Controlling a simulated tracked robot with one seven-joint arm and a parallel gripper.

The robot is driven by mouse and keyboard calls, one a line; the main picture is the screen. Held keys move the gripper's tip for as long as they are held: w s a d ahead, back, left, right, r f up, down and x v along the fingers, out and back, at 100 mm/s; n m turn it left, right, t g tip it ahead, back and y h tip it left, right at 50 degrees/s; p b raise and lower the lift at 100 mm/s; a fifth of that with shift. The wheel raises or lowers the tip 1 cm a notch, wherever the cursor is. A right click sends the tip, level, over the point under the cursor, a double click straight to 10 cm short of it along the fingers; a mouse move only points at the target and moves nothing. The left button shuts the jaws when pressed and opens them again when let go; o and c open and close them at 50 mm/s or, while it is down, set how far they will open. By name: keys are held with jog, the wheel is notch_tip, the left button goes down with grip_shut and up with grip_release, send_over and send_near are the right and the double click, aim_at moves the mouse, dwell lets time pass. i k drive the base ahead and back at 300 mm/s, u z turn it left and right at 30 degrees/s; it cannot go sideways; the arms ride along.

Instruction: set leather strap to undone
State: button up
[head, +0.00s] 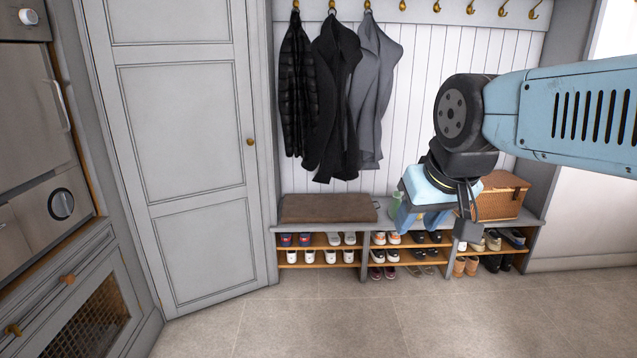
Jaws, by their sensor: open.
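A brown wicker basket (502,198) with a lid stands at the right end of the bench, and its lid looks closed. I cannot make out a leather strap on it; the basket's left part is hidden behind my gripper. My gripper (437,224) is open, in front of the bench and just left of the basket as seen here. I cannot tell whether it touches anything.
The bench (420,215) holds a brown cushion (328,208) on its left and a green bottle (395,204) near the middle. Shoes fill the shelves below. Coats (335,90) hang above. The floor (330,325) in front is clear.

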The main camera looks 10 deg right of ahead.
aim_at(516, 198)
jog(key=z, duration=0.1)
jog(key=i, duration=1.05)
jog(key=z, duration=0.8)
jog(key=i, duration=0.95)
jog(key=z, duration=0.75)
jog(key=k, duration=0.65)
jog(key=z, duration=0.3)
jog(key=i, duration=0.65)
jog(key=u, duration=0.2)
